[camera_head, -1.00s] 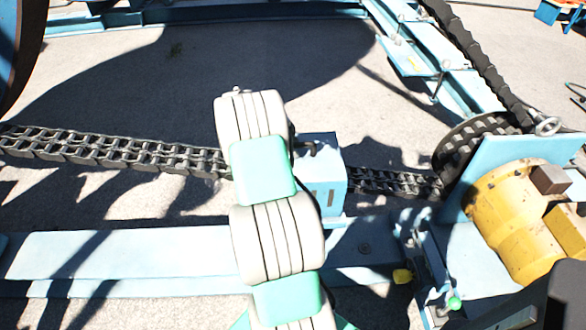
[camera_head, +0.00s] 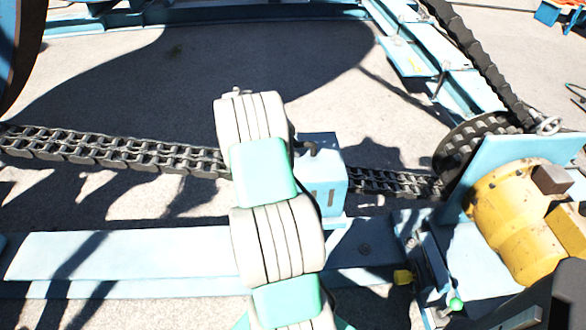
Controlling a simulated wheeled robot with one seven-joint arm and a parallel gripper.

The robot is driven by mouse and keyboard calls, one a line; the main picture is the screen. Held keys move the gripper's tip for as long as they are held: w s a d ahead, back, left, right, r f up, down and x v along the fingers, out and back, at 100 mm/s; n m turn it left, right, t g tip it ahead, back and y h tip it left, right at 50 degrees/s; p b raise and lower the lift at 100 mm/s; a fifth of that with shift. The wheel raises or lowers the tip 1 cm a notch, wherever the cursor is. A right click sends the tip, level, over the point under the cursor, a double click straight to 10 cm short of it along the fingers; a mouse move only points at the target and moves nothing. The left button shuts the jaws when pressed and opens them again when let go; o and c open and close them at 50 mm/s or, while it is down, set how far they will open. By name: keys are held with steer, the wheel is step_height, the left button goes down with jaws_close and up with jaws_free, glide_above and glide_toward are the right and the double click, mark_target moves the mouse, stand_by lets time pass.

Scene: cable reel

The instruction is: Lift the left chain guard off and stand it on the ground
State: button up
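No part that I can name with certainty as the left chain guard shows in the head view. The chain (camera_head: 110,152) runs bare from the left edge towards the middle, passes behind my arm and a light-blue box-shaped housing (camera_head: 322,180), and comes out on the right as far as the dark sprocket (camera_head: 470,150). My arm, white and mint green, stands upright in the middle of the picture and covers part of the chain and the housing. My gripper is not in view.
A light-blue frame beam (camera_head: 130,255) crosses the front. A yellow motor (camera_head: 510,215) sits at the right beside a light-blue plate. A second chain (camera_head: 478,62) rises at the upper right. Open shaded ground (camera_head: 200,80) lies behind the chain.

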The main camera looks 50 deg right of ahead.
jaws_close()
steer(key=shift+f, duration=0.1)
stand_by(0.9)
steer(key=shift+r, duration=0.2)
